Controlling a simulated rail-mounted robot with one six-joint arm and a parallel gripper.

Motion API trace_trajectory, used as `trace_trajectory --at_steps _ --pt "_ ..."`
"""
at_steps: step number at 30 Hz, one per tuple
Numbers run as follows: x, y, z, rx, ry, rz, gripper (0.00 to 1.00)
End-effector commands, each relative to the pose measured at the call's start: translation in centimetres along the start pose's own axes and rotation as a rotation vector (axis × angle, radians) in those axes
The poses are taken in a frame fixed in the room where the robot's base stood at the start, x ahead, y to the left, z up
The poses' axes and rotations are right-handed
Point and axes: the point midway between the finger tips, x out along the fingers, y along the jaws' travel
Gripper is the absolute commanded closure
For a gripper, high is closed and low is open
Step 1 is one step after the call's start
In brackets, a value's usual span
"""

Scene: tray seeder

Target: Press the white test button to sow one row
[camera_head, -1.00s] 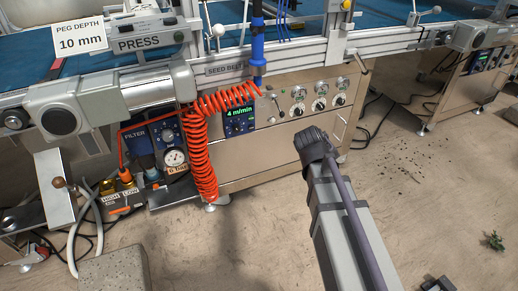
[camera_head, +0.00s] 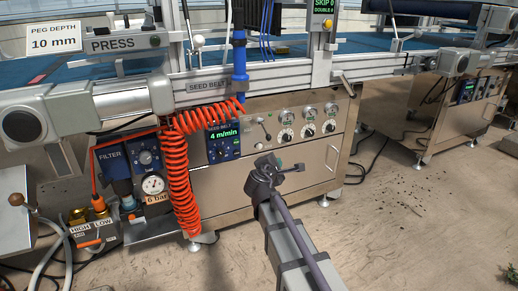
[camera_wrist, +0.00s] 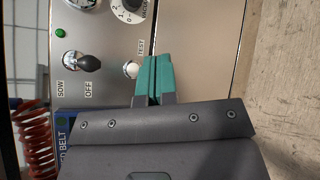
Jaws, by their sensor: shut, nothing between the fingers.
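The white test button (camera_wrist: 131,69) sits on the metal control panel beside the word TEST in the wrist view. My gripper (camera_wrist: 156,58) is shut and empty, its two green fingers pressed together. In the wrist picture the fingertips are just right of the button; I cannot tell whether they touch the panel. The button looks uncovered by the fingers.
A black toggle switch (camera_wrist: 84,61) marked SOW and OFF is near the button, with a dial (camera_wrist: 128,8) above. A coiled orange hose (camera_head: 180,180) hangs left of the seed belt display (camera_head: 224,141).

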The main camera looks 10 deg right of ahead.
Motion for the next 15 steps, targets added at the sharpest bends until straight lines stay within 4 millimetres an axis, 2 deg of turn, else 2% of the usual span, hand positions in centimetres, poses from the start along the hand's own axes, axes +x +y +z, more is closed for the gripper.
trace_trajectory --at_steps 5,15 --pt "1.0 0.7 -0.7 0.001 0.0 0.0 1.0" --pt "4.4 3.2 -3.2 0.003 0.001 -0.001 1.0"
